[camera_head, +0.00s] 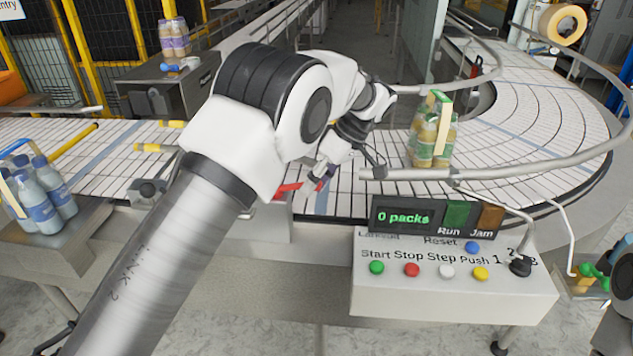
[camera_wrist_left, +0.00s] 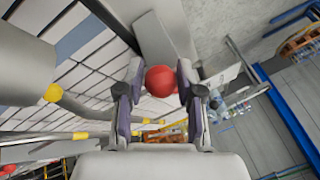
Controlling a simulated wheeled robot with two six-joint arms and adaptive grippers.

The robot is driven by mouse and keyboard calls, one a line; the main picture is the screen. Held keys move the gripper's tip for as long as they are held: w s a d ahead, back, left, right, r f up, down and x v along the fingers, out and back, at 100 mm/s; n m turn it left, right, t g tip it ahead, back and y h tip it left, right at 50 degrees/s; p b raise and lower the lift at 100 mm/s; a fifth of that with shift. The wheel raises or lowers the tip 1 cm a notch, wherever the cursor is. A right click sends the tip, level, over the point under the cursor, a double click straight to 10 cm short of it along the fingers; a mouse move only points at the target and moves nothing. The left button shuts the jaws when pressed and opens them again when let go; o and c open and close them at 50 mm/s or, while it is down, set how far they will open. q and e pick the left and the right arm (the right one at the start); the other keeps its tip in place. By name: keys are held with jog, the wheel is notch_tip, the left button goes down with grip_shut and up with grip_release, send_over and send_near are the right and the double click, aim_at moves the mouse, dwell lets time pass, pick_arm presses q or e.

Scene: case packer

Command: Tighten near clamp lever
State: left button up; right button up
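My left gripper (camera_head: 322,178) reaches down over the near edge of the conveyor in the head view, and its arm covers much of the picture. A red lever part (camera_head: 288,190) shows just left of the fingers. In the left wrist view, a round red knob (camera_wrist_left: 160,81) sits between the two fingers of the left gripper (camera_wrist_left: 159,88). The fingers stand apart on either side of the knob, with small gaps visible. The rest of the clamp is largely hidden. My right gripper is not clearly visible; only part of an arm shows at the right edge.
The control box (camera_head: 450,285) with coloured buttons and a "0 packs" display stands right of the gripper. A guide rail (camera_head: 520,170) and a bottle pack (camera_head: 432,135) are close by on the curved conveyor. Another pack (camera_head: 42,197) stands at the left.

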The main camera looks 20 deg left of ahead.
pick_arm(q)
jog(key=shift+o, duration=0.5)
jog(key=shift+w+a, duration=0.1)
jog(key=shift+a, duration=0.05)
jog(key=v, duration=1.1)
jog(key=shift+w+r, duration=0.2)
jog(key=shift+r, duration=0.15)
jog(key=shift+d, duration=0.2)
dwell(1.2)
